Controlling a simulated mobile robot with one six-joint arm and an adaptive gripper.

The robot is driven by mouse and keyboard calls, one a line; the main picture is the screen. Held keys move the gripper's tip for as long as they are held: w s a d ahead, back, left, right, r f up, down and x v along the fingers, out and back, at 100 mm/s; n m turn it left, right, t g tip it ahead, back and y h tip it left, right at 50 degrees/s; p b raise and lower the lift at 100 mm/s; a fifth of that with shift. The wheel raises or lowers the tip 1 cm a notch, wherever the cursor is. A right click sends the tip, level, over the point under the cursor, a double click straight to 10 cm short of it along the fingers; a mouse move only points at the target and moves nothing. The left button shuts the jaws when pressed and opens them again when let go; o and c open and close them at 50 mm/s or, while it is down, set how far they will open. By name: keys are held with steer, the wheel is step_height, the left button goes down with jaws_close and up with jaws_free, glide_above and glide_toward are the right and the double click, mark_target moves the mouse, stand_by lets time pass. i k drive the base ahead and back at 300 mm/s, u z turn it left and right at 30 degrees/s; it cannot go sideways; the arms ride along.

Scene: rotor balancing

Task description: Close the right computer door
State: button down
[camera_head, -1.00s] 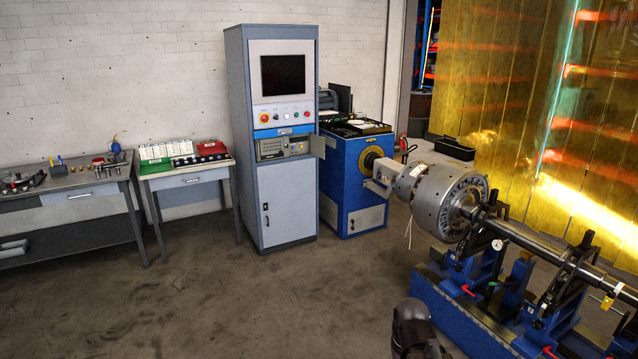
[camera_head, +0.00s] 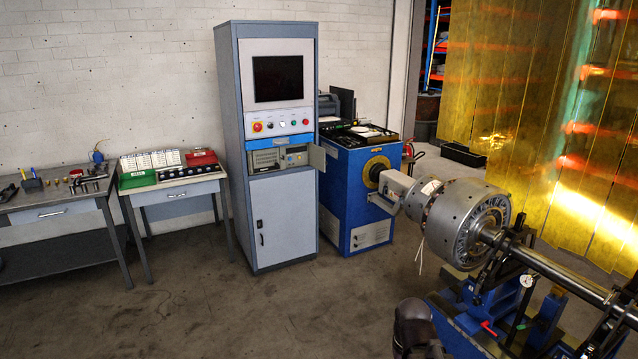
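A tall grey control cabinet (camera_head: 229,150) stands against the wall, with a dark screen and a row of buttons. Below the buttons is an open bay showing the computer (camera_head: 280,157). At the bay's right edge a small grey door (camera_head: 317,157) stands open, swung outward. No matching door shows clearly on the bay's left side. A dark rounded part of my arm (camera_head: 415,325) shows at the bottom edge. My gripper's fingers cannot be made out in this view.
A blue machine (camera_head: 338,205) stands right of the cabinet, joined to a large metal rotor (camera_head: 465,222) on a blue balancing stand. Two worktables (camera_head: 172,188) (camera_head: 62,213) stand to the left. The floor (camera_head: 210,310) before the cabinet is clear.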

mark_target(316, 153)
steer(key=i, duration=3.65)
steer(key=u, duration=0.95)
